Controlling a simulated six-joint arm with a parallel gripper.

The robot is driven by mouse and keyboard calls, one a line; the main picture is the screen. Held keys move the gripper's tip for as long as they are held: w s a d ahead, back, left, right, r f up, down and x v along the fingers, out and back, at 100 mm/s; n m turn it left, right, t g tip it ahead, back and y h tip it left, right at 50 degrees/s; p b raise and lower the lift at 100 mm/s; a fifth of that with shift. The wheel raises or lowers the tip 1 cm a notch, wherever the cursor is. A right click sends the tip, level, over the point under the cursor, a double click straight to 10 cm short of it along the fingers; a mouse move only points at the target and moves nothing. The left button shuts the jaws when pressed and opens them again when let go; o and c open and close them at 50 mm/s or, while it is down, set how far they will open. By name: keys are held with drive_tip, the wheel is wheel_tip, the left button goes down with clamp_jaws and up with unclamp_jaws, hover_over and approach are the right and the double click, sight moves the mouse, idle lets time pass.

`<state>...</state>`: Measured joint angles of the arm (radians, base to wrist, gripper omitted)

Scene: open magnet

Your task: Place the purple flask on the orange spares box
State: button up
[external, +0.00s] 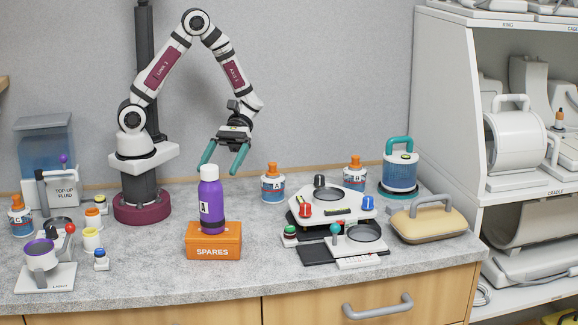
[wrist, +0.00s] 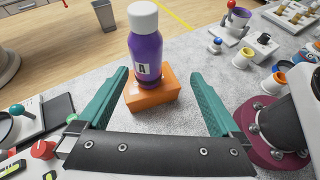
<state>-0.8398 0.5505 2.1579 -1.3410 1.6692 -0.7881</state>
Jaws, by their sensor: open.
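The purple flask (external: 210,200) has a white cap and an "A" label. It stands upright on top of the orange spares box (external: 214,249), which sits near the counter's front edge. In the wrist view the flask (wrist: 146,58) also stands on the orange box (wrist: 166,92), beyond my fingertips. My gripper (external: 223,158) is open and empty, with teal fingers, above and behind the flask in the external view. In the wrist view my gripper (wrist: 160,88) has its fingers spread wide, apart from the flask.
A white-capped tray station with red and blue knobs (external: 330,206) stands to the right, near a tan case with a handle (external: 432,223). Orange-capped jar A (external: 273,186) stands behind. Small cups and a purple-topped stand (external: 42,262) are at left. Counter around the box is clear.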

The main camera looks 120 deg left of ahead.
drive_tip(key=s+d+r+m+g+y, duration=0.2)
drive_tip(key=s+m+g+y, duration=0.1)
drive_tip(key=s+m+y, duration=0.4)
drive_tip(key=s+d+r+m+g+y, duration=0.2)
drive_tip(key=s+d+m+g, duration=0.15)
drive_tip(key=m, duration=0.65)
drive_tip(key=s+a+m+t+y, duration=0.1)
drive_tip(key=m, duration=0.1)
drive_tip(key=s+a+r+m+t+y, duration=0.1)
drive_tip(key=a+m+y, duration=0.1)
drive_tip(key=m, duration=0.1)
drive_tip(key=a+m+t+y, duration=0.1)
drive_tip(key=m+y, duration=0.1)
drive_tip(key=m, duration=0.1)
drive_tip(key=shift+s+a+r+t, duration=0.2)
drive_tip(key=shift+s+r+t, duration=0.15)
drive_tip(key=shift+s+r, duration=0.05)
